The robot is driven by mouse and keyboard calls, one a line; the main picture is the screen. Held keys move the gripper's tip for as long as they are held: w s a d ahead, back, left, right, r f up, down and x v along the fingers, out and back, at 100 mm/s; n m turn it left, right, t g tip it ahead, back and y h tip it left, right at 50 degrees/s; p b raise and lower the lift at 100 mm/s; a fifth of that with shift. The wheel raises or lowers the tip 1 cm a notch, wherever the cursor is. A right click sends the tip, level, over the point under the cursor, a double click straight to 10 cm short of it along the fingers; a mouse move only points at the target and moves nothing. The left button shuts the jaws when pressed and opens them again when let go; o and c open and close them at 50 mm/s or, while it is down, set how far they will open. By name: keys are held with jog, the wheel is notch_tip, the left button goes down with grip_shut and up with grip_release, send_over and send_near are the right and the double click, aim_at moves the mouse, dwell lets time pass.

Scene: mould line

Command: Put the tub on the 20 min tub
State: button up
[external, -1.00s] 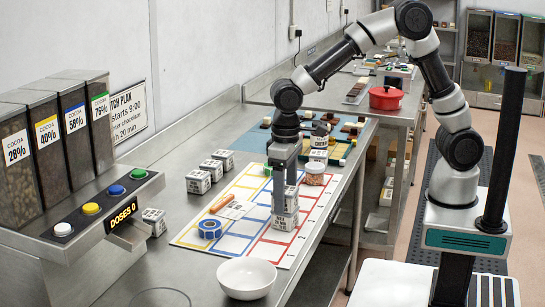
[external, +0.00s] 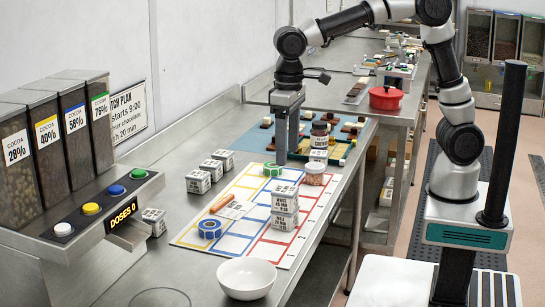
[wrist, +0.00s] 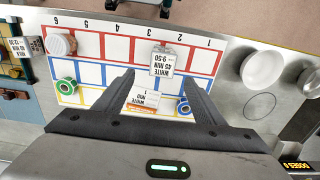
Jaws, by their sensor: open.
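Two white labelled tubs stand one on the other on the grid mat (external: 258,241). The upper tub (external: 285,194) sits squarely on the lower tub (external: 283,218). In the wrist view the top tub (wrist: 166,61) has a label that seems to read WHITE, 45 MIN, 9:50. The lower tub's label is too small to read. My gripper (external: 281,162) is open and empty, above and behind the stack in the external view, apart from it. In the wrist view its fingers (wrist: 158,74) point toward the stack.
Three labelled tubs (external: 211,170) stand left of the mat; another (external: 154,221) is by the dispenser. A blue roll (external: 209,229), a green roll (external: 272,170), an orange item (external: 221,203) and a round jar (external: 314,174) are on the mat. A white bowl (external: 247,278) stands in front.

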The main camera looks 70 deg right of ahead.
jog(key=s+d+r+t, duration=0.2)
jog(key=s+d, duration=0.6)
jog(key=d, duration=0.1)
jog(key=s+d+r+t, duration=0.2)
jog(key=s+d+t, duration=0.1)
jog(key=s+d, duration=0.5)
jog(key=shift+s+d+r, duration=0.25)
jog(key=shift+s+d, duration=0.05)
jog(key=shift+d, duration=0.9)
